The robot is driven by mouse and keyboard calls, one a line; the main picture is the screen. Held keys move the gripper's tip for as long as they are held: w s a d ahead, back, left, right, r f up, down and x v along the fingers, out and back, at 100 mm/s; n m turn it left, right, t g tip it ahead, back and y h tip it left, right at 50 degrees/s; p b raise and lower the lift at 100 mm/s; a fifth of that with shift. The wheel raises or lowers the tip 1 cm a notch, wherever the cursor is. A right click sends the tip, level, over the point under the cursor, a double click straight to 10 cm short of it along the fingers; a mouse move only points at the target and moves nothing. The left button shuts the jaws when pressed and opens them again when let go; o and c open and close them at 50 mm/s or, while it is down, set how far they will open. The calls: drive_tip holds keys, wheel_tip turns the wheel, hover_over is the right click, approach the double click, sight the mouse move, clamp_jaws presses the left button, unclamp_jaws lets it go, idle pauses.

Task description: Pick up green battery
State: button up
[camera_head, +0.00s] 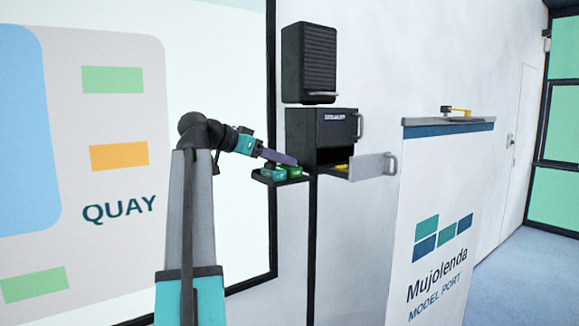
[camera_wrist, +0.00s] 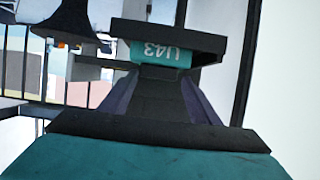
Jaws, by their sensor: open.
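A small dark shelf (camera_head: 282,181) on the wall holds green items side by side. A darker teal-green one (camera_head: 268,172) is at left and a brighter green one (camera_head: 294,172) at right; which is the battery I cannot tell for sure. My gripper (camera_head: 291,160) reaches right, its purple fingers just above these items. In the wrist view, my gripper (camera_wrist: 165,72) has purple fingers spread to both sides. A teal cylinder with a white label (camera_wrist: 160,53) shows at its far end, partly hidden by dark edges. I see no clear grip on it.
A dark cabinet (camera_head: 302,128) stands right of the shelf, with an open drawer (camera_head: 372,166) holding something yellow (camera_head: 341,167). A black ribbed box (camera_head: 309,60) hangs above. A white counter (camera_head: 430,230) stands at right. A wall screen (camera_head: 120,150) is behind my arm.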

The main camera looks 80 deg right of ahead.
drive_tip(key=shift+s+d+f, duration=0.1)
drive_tip(key=shift+s+d, duration=0.05)
drive_tip(key=shift+s, duration=0.05)
idle(0.4)
drive_tip(key=c, duration=1.3)
